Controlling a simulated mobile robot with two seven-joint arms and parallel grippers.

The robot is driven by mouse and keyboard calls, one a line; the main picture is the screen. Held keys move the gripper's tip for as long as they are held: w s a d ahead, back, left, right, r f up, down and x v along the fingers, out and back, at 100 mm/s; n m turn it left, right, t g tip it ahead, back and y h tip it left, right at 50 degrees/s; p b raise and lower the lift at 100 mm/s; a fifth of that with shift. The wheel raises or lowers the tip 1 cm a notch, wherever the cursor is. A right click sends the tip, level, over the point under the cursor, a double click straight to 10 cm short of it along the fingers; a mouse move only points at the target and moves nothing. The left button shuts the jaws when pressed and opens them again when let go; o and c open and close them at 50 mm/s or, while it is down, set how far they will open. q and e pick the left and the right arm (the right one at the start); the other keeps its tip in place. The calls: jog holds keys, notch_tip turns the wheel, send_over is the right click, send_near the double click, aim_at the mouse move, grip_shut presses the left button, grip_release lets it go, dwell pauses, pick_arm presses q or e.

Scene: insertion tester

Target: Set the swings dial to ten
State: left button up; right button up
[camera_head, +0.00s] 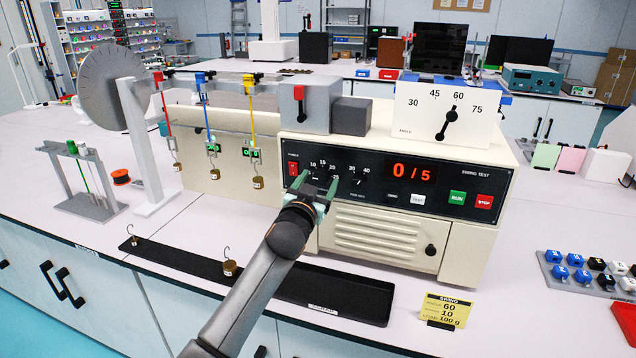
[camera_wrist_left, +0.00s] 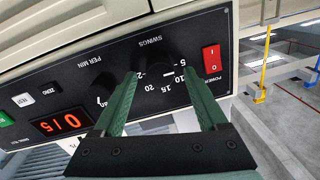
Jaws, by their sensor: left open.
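The swing tester's black front panel (camera_head: 458,160) carries the swings dial (camera_wrist_left: 155,62), a dark knob with a printed scale around it. In the head view my left gripper (camera_head: 322,190) covers most of this dial. In the wrist view the two green fingers of my left gripper (camera_wrist_left: 160,74) stand apart, one on either side of the dial; I cannot tell if they touch it. The knob's pointer is hard to make out. The red display (camera_head: 412,172) reads 0/5. My right gripper is not in view.
The red power switch (camera_head: 293,168) and the per-min dial (camera_head: 359,181) flank the swings dial. RUN (camera_head: 457,198) and STOP (camera_head: 484,202) buttons sit to the right. A yellow card (camera_head: 447,311) reads 60, 10, 100 g. A black tray (camera_head: 335,296) lies below my arm.

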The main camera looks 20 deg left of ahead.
pick_arm(q)
grip_shut()
dwell(0.7)
